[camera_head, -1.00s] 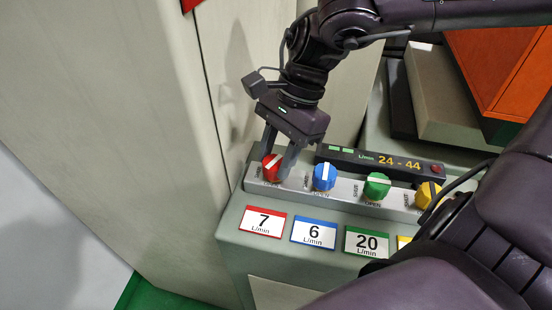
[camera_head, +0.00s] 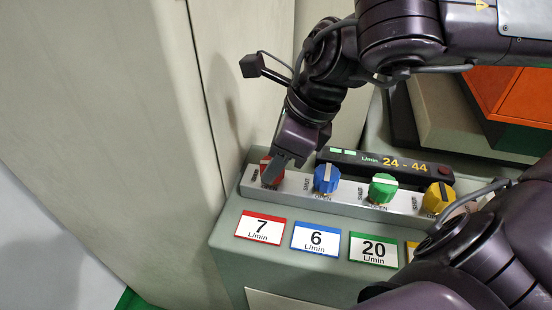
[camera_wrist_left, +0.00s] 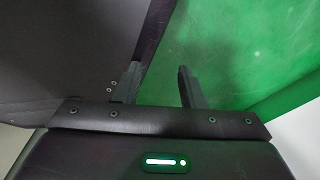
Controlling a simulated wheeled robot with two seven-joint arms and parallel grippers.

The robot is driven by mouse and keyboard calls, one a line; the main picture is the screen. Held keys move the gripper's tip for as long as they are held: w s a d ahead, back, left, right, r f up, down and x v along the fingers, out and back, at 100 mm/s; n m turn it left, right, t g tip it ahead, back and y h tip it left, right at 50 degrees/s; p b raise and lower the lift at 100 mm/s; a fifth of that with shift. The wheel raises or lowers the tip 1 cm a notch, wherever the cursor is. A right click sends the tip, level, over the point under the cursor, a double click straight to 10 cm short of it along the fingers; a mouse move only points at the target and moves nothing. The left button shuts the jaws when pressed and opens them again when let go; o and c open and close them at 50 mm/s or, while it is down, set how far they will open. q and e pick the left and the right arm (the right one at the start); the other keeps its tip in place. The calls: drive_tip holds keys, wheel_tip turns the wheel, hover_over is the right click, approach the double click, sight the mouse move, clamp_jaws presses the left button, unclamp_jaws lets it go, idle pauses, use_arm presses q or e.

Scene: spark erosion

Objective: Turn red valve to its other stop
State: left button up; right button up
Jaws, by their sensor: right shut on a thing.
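The red valve (camera_head: 279,177) is the leftmost knob on a grey strip (camera_head: 303,186) on top of a cabinet. My right gripper (camera_head: 270,174) reaches down from above and is shut on it. The near finger covers much of the knob, so its white pointer line is hidden. The red-edged card (camera_head: 262,228) below it reads 7 L/min. My left gripper (camera_wrist_left: 158,82) shows only in the left wrist view, with its fingers apart and nothing between them, over a dark panel and a green surface.
Blue (camera_head: 326,179), green (camera_head: 382,188) and yellow (camera_head: 437,198) knobs stand in a row right of the red valve. A dark display (camera_head: 385,164) behind them reads 24 - 44, with green lights and a red one. A tall pale panel (camera_head: 120,130) rises close on the left.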

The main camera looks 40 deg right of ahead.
drive_tip(key=shift+m+h, duration=0.3)
drive_tip(key=shift+m, duration=0.7)
use_arm(q)
drive_tip(key=shift+w+d, duration=0.25)
drive_tip(key=shift+w, duration=0.45)
use_arm(e)
drive_tip(key=shift+m+t, duration=0.3)
drive_tip(key=shift+m, duration=0.1)
use_arm(q)
drive_tip(key=shift+w+r, duration=0.1)
drive_tip(key=shift+w, duration=0.05)
use_arm(e)
drive_tip(key=o, duration=1)
use_arm(q)
drive_tip(key=shift+s, duration=0.25)
use_arm(e)
drive_tip(key=shift+r, duration=0.1)
use_arm(q)
drive_tip(key=shift+s+a, duration=0.2)
drive_tip(key=shift+s, duration=0.3)
use_arm(e)
drive_tip(key=v, duration=0.7)
drive_tip(key=shift+s+r, duration=0.15)
drive_tip(key=shift+r, duration=0.2)
